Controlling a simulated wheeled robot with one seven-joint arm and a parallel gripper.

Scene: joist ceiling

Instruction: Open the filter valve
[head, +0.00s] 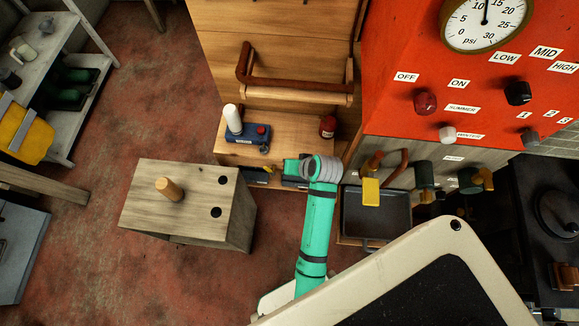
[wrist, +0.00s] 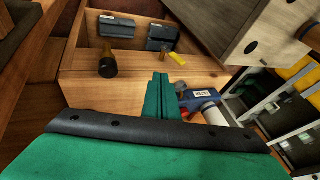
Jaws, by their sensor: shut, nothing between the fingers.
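No part is legibly marked as the filter valve, so I cannot tell which one it is. My gripper (wrist: 160,82) is shut and empty, over the bench's front, apart from the valve fittings.
The red panel (head: 400,110) with a gauge and several knobs is at the upper right. A wooden box with a peg (head: 170,188) stands left of my arm. In the wrist view, an open wooden drawer (wrist: 85,88) holds dark blocks.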

